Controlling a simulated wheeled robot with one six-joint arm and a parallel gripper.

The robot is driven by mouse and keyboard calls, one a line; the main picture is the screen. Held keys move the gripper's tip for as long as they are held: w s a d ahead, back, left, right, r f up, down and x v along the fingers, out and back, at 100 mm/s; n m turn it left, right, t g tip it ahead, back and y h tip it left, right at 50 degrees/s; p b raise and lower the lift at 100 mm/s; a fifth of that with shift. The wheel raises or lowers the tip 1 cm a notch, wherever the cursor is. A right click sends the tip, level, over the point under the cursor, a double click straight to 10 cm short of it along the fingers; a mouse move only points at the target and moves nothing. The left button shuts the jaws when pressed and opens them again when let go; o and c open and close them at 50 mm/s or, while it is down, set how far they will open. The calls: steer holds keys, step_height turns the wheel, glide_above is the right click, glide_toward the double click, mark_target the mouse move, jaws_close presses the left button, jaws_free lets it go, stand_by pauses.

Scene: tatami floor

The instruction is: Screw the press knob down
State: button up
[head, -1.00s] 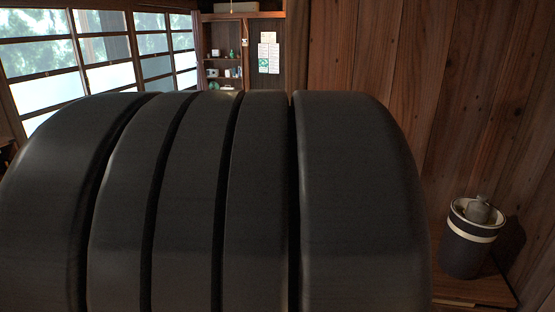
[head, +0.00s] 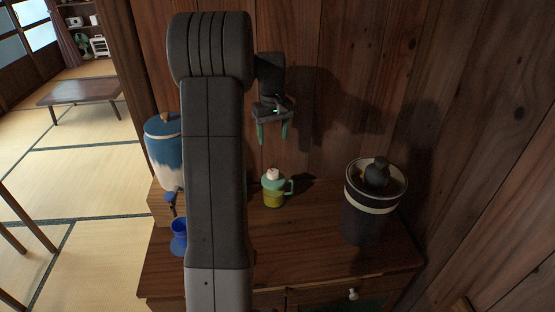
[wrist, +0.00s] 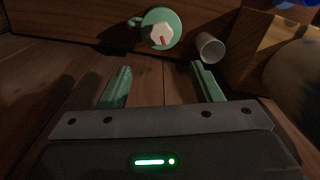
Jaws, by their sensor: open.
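The press is a small jug with a yellow lower part, a green top and a green side handle (head: 273,190). It stands on the wooden cabinet top. Its white knob (head: 272,174) is on top; in the wrist view the knob (wrist: 161,36) shows a red mark on the green lid (wrist: 174,21). My gripper (head: 272,134) hangs above the press, fingers pointing down. In the wrist view my gripper (wrist: 160,70) has its two green fingers spread apart with nothing between them. The knob lies beyond the fingertips, apart from them.
A dark crock (head: 364,220) with a cream band stands right of the press. A blue-and-white dispenser (head: 163,150) and blue cup (head: 179,240) are at left, partly behind my arm. A grey cup (wrist: 210,47) lies near the press. The wooden wall (head: 320,90) is close behind.

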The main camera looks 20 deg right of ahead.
mark_target(273, 171)
step_height(273, 171, down, 14)
steer(key=shift+s+a+r+p, duration=0.15)
steer(key=shift+r+p, duration=0.1)
steer(key=shift+p, duration=0.7)
steer(key=c, duration=1)
